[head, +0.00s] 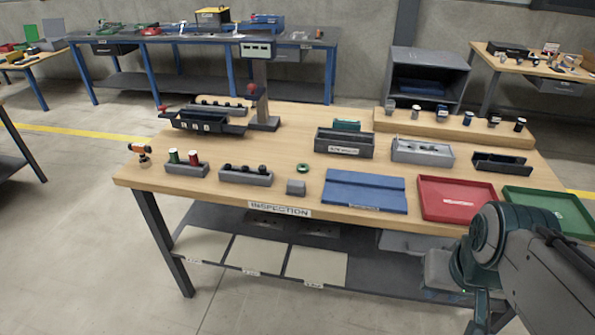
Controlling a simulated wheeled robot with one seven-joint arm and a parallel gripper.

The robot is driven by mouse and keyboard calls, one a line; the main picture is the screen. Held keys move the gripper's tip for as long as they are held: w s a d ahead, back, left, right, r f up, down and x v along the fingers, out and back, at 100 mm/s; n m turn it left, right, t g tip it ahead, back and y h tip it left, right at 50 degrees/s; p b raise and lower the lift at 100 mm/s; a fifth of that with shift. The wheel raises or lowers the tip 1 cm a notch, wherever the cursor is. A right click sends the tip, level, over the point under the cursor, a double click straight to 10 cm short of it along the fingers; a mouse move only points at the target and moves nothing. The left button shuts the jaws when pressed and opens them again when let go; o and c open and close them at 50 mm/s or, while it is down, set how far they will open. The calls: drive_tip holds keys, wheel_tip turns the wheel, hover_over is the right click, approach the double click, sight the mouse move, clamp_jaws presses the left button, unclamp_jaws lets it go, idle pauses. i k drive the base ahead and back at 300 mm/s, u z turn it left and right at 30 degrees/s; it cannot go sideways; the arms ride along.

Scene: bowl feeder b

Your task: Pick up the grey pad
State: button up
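A small grey block (295,187), the only small loose grey piece I can make out, sits near the front edge of the inspection table (330,118). It lies between a grey holder and the blue mat; I cannot tell for sure that it is the grey pad. My arm comes in at the lower right, in front of the table's right front corner. It runs out of the bottom of the picture, and my gripper's fingers do not show.
A grey holder with dark pieces (245,176) and a green ring (303,168) are near the block. A blue mat (364,191), red tray (455,199) and green tray (552,210) lie to its right. A post stand (262,95) rises behind. Light panels (258,254) lie on the lower shelf.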

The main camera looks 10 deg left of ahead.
sight(295, 187)
drive_tip(key=u, duration=0.55)
drive_tip(key=i, duration=0.9)
drive_tip(key=u, duration=2.25)
drive_tip(key=i, duration=1.7)
drive_tip(key=z, duration=3.9)
